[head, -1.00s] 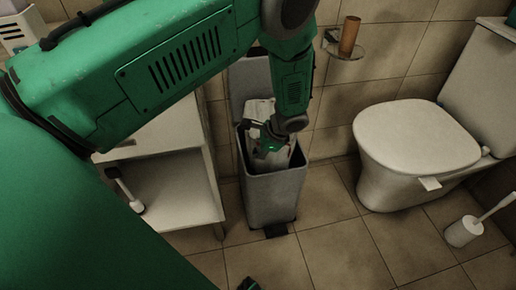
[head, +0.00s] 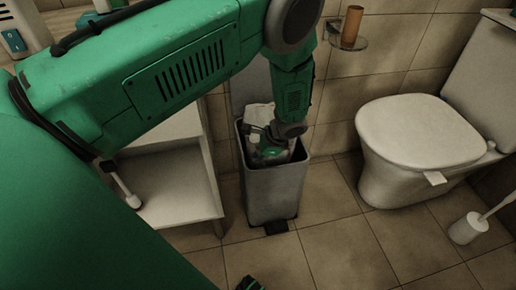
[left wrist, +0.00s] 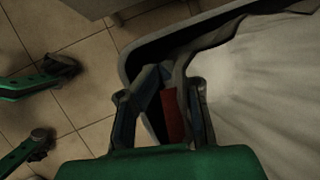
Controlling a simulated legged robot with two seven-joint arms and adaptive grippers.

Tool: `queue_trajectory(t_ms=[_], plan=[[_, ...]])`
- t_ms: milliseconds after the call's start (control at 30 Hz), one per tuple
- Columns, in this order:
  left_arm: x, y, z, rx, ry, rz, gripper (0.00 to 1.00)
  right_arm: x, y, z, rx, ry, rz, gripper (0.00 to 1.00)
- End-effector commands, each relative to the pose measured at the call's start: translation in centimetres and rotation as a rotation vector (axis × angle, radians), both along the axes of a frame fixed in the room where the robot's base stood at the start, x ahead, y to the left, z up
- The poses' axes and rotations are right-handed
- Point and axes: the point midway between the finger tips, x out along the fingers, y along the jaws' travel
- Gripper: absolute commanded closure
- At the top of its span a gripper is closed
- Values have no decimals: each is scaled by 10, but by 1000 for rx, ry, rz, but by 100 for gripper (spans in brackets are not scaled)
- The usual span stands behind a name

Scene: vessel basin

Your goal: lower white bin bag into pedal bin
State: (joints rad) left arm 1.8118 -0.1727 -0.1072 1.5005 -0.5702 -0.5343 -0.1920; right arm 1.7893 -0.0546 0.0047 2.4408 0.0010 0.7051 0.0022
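The grey pedal bin (head: 272,192) stands on the floor with its lid (head: 248,88) raised against the wall. The white bin bag (head: 258,116) is partly inside the bin's mouth, its upper part showing by the rim. In the left wrist view the bag (left wrist: 270,85) fills the right side, beside the bin's dark rim (left wrist: 140,52). My left gripper (head: 268,152) is down in the bin's mouth at the bag. Its fingers (left wrist: 165,85) converge on the bag's dark-edged fold, with a red strip (left wrist: 173,116) between them. The fingertips are partly hidden.
A toilet (head: 415,150) stands right of the bin, with a toilet brush (head: 468,228) beside it. A white open cabinet (head: 175,185) stands close on the left.

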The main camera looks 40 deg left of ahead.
Motion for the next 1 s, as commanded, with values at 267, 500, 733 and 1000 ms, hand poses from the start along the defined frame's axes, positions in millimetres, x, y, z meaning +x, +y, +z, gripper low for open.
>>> queue_trajectory(t_ms=[267,500,733,1000], plan=[[1,0,-15,0,-1,-1,100,0,0,-11,0,0,0,60],[0,0,-28,-1,-1,0,100,0,0,-18,0,0,0,60],[-1,-1,-29,-1,1,1,71,0,0,-18,0,0,0,60],[-2,-2,-30,-2,5,1,61,0,0,-18,0,0,0,60]])
